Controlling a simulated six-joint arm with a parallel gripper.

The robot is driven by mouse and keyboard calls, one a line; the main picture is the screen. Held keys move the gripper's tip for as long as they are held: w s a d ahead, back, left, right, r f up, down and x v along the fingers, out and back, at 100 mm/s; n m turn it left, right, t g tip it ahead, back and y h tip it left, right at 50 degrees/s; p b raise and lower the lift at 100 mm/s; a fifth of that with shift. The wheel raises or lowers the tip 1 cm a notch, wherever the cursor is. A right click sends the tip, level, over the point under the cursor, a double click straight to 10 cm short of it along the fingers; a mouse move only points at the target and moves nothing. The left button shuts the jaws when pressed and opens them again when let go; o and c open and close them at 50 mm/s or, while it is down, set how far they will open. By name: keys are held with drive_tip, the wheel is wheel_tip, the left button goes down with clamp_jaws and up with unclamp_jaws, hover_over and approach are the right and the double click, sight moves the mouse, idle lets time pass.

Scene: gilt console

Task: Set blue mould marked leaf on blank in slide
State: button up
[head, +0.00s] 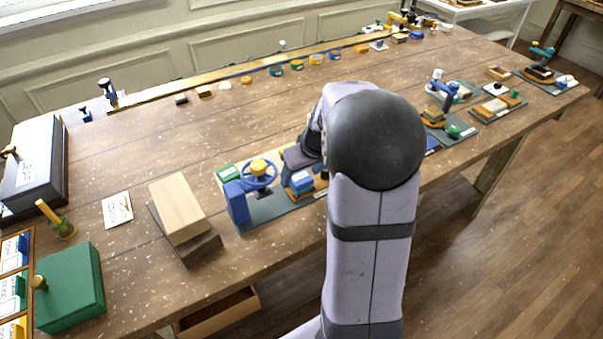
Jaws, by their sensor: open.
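A press station on a grey-green base (262,212) stands near the front edge of the table, with a blue handwheel (258,175) topped by a yellow knob. A small blue block (302,183), possibly the mould, sits at the right of this station on an orange-brown piece. Its mark is too small to read, and I cannot tell whether a blank lies under it. My gripper (299,160) shows as a dark shape just above and behind the blue block. It is open, but its fingertips are mostly hidden, and my arm covers what lies to its right.
A pale wooden block (178,208) and a green box (70,287) stand to the left. A brass-coloured rail (230,75) runs along the back, with several small coloured pieces before it. More stations (497,107) stand at the right.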

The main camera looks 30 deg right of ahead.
drive_tip(key=b+v, duration=0.1)
drive_tip(key=v, duration=0.6)
drive_tip(key=shift+b, duration=0.3)
drive_tip(key=shift+m, duration=0.3)
drive_tip(key=s+f+m, duration=0.1)
drive_tip(key=s+f, duration=0.1)
drive_tip(key=s+f+m+g, duration=0.1)
drive_tip(key=s+f+m, duration=0.1)
drive_tip(key=s+a+f+m+g, duration=0.1)
drive_tip(key=s+f, duration=0.1)
drive_tip(key=shift+s+f+m, duration=0.25)
drive_tip(key=shift+s+m, duration=0.15)
drive_tip(key=s+a+r+n+g+p, duration=0.3)
drive_tip(key=s+a+p, duration=0.6)
drive_tip(key=s+a, duration=0.3)
drive_tip(key=a+r+n+p, duration=0.1)
drive_tip(key=r+p, duration=0.1)
drive_tip(key=w+a+r+n+p, duration=0.1)
drive_tip(key=a+r, duration=0.1)
drive_tip(key=shift+w+a+r+t+p, duration=0.2)
drive_tip(key=shift+a+t+p, duration=0.1)
drive_tip(key=shift+p, duration=0.1)
drive_tip(key=shift+f, duration=0.1)
